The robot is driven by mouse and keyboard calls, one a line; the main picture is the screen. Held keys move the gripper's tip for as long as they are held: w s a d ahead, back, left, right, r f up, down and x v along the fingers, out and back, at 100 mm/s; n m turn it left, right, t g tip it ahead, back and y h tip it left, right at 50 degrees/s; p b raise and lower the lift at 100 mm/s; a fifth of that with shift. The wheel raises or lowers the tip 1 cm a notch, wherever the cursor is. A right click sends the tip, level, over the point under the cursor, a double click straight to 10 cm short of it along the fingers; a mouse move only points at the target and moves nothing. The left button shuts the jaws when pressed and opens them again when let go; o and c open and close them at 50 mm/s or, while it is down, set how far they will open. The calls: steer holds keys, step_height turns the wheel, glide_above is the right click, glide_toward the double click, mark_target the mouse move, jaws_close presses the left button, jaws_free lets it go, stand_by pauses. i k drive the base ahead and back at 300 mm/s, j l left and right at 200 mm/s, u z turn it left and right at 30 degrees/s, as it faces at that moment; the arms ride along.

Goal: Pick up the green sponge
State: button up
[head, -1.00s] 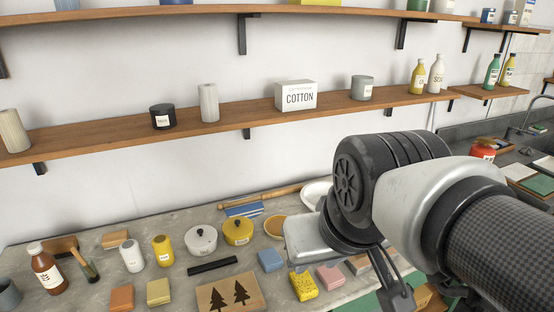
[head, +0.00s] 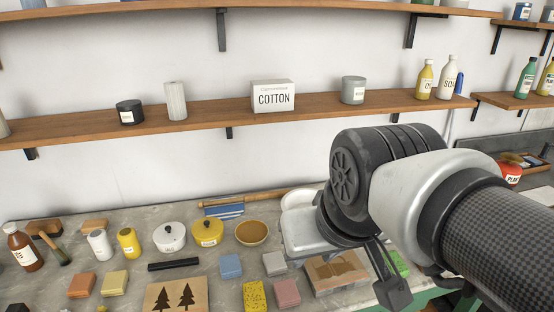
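A small green block that looks like the green sponge (head: 399,263) lies on the grey worktop in the head view, at the lower right, just right of a wooden block. My arm passes in front of this area and hides part of it. My gripper (head: 391,288) shows only as a dark finger-like part hanging below the arm, in front of and slightly left of the green block in the picture. The fingertips cannot be made out clearly, and no held object shows.
A wooden block (head: 337,275), pink block (head: 286,293), grey block (head: 274,263) and yellow sponge (head: 255,296) crowd the worktop left of the green block. An ochre bowl (head: 252,232) and pots stand behind. A wooden shelf (head: 210,112) runs along the wall above.

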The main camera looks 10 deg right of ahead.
mark_target(400, 265)
steer(key=l, duration=1.9)
steer(key=i+u, duration=0.05)
steer(key=i, duration=0.05)
